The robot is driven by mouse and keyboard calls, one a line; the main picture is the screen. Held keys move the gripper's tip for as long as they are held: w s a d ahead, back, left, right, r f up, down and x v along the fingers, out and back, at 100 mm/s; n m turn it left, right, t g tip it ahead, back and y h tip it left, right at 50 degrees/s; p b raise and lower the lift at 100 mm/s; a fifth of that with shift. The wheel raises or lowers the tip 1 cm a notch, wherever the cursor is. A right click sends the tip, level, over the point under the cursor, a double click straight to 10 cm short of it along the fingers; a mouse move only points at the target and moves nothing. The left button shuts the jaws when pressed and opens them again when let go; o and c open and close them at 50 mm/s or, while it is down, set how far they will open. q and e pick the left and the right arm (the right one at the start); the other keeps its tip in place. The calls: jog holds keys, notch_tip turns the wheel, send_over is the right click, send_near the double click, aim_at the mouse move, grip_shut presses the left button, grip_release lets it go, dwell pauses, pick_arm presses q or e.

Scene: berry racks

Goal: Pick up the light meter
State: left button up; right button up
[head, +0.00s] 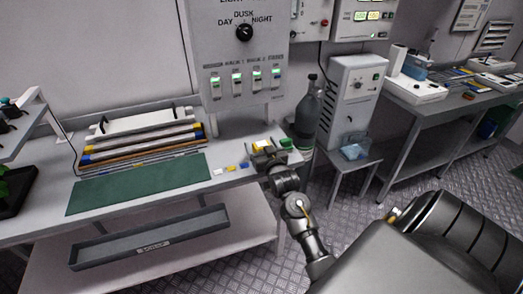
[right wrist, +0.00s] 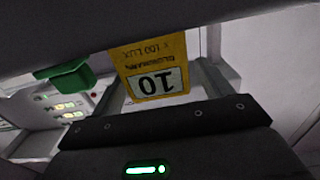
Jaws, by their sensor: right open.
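The light meter (right wrist: 155,68) is a yellow box with a white display reading 10 and the words "x 100 LUX", upside down in the right wrist view. My left gripper is out of view.
A green block (right wrist: 66,76) lies beside the meter. A dark bottle (head: 308,112) stands close to the right. Small coloured pieces (head: 231,168) and a green mat (head: 140,184) lie to the left. The switch panel (head: 240,50) rises behind.

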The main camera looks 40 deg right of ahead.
jog(key=c, duration=1.1)
jog(key=shift+c, duration=0.2)
jog(key=shift+r, duration=0.1)
jog(key=shift+r, duration=0.5)
jog(key=s+a+r, duration=0.1)
jog(key=s+r, duration=1)
jog(key=s, duration=0.3)
jog(key=shift+a+r+b, duration=0.2)
jog(key=shift+r+b, duration=0.2)
